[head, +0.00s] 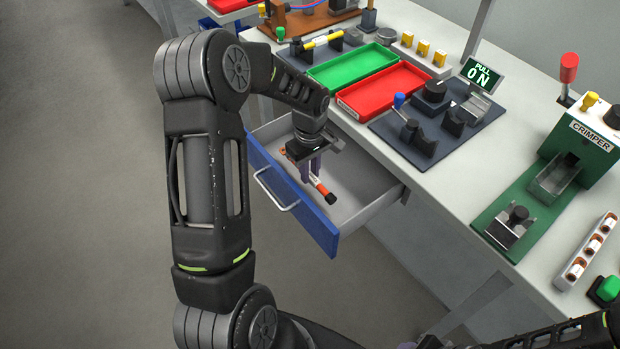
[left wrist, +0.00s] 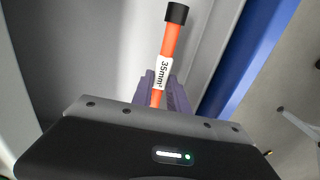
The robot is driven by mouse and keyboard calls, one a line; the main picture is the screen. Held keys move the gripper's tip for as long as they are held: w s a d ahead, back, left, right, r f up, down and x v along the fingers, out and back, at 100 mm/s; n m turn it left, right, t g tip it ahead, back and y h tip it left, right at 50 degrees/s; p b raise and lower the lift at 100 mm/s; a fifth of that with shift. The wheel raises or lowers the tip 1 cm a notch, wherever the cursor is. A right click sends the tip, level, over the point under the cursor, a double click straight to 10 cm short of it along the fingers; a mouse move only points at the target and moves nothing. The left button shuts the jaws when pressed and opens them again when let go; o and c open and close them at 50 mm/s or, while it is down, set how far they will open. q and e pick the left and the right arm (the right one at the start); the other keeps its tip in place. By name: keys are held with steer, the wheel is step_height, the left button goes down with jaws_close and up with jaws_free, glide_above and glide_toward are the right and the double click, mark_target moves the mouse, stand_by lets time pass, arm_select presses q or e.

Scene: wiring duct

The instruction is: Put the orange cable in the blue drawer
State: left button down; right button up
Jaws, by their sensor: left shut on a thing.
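The blue drawer (head: 291,198) is pulled out from under the workbench, its grey inside showing. My left gripper (head: 313,173) is over the drawer's opening, pointing down, and is shut on the orange cable (head: 322,189). In the left wrist view the orange cable (left wrist: 170,42) has a black end cap and a white label reading "35mm²". It stands between the purple fingers (left wrist: 166,92), with the drawer's blue front (left wrist: 245,45) to the right. I cannot tell whether the cable touches the drawer floor. My right gripper is not clearly visible; only part of that arm shows at the bottom right.
On the workbench (head: 440,187) above the drawer are a green tray (head: 352,66) and a red tray (head: 385,90). A dark fixture with a blue-knobbed lever (head: 399,100) and a green crimper (head: 580,150) stand further right. Open floor (head: 80,200) lies to the left.

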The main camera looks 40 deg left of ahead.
arm_select(q)
steer(key=shift+f, duration=1.65)
steer(key=shift+f, duration=0.1)
steer(key=c, duration=1.3)
jaws_free()
step_height(320, 180, up, 12)
steer(key=shift+r, duration=0.15)
